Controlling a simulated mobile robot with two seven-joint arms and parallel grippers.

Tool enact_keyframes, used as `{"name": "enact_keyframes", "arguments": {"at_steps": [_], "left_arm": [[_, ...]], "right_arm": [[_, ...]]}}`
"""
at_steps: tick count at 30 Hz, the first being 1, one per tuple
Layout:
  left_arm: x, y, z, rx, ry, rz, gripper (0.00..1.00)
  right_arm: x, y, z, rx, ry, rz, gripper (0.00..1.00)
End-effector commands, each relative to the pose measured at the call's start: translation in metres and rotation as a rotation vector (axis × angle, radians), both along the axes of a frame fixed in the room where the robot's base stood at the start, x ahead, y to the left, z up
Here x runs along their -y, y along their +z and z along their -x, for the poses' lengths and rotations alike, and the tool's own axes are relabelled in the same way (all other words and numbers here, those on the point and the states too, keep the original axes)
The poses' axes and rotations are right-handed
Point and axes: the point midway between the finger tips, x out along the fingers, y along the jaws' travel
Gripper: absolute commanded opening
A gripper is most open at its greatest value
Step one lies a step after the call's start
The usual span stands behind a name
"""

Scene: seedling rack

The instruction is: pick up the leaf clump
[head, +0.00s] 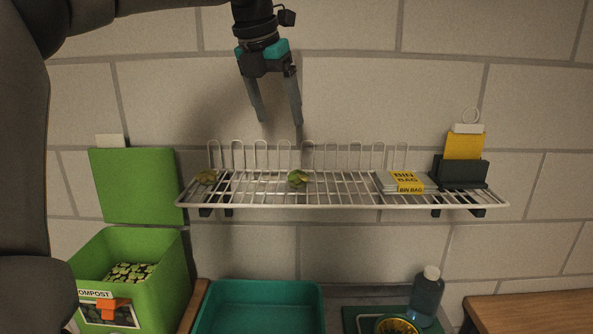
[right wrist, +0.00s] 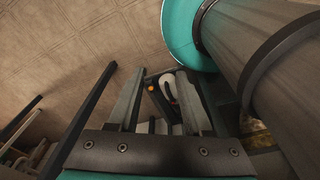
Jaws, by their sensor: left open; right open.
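A small green leaf clump (head: 298,178) sits on the white wire shelf (head: 340,206), a little left of its middle. A second, browner leafy clump (head: 205,177) lies at the shelf's left end. My left gripper (head: 280,120) hangs fingers-down above the shelf, open and empty, above and slightly left of the green clump and apart from it. My right gripper (right wrist: 160,75) shows only in the right wrist view, open; neither clump can be made out there.
A green compost bin (head: 155,260) with its lid (head: 135,185) upright behind stands at lower left. A teal tray (head: 260,283) lies below the shelf. Bin bags (head: 407,182) and a dark holder (head: 460,172) occupy the shelf's right. A bottle (head: 427,295) stands at lower right.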

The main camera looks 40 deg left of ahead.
Motion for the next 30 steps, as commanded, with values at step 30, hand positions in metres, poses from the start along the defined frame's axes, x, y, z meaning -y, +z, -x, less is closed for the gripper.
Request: {"name": "enact_keyframes", "arguments": {"at_steps": [30], "left_arm": [[-0.004,-0.117,-0.050,-0.005,0.000,-0.001,0.83]], "right_arm": [[0.013,0.019,0.020,-0.030,0.000,0.018,0.50]]}}
